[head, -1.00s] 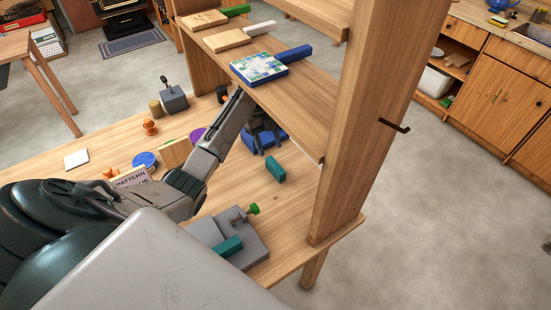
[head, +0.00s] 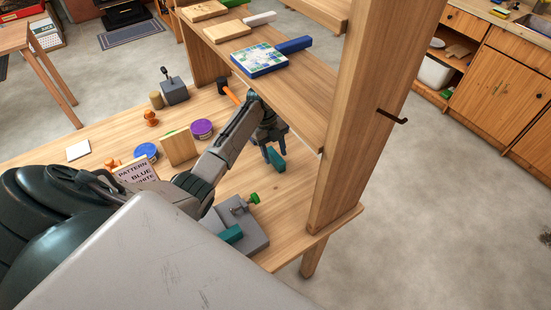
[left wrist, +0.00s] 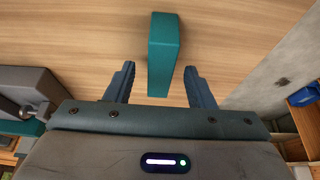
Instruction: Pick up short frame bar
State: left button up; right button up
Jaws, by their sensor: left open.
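A short teal bar (head: 276,159) lies on the bench below the shelf, partly hidden by my left gripper in the head view. In the left wrist view the teal bar (left wrist: 163,48) lies on bare wood, its near end between the two fingers with a gap on each side. My left gripper (left wrist: 159,72) is open and empty; it also shows in the head view (head: 270,148), over the bar. Another teal bar (head: 231,234) sits at a grey vise (head: 245,217). My right gripper is out of view.
A wooden shelf upright (head: 355,130) and shelf board (head: 268,88) stand close to my left arm. A patterned tile (head: 259,60) and bars lie on the shelf. A sign (head: 135,174), a purple tin (head: 202,128) and a blue tin (head: 146,151) stand left on the bench.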

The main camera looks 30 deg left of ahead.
pick_arm(q)
jog(key=shift+f, duration=0.15)
jog(key=shift+f, duration=0.1)
dwell(0.4)
jog(key=c, duration=1.1)
jog(key=shift+o, duration=0.2)
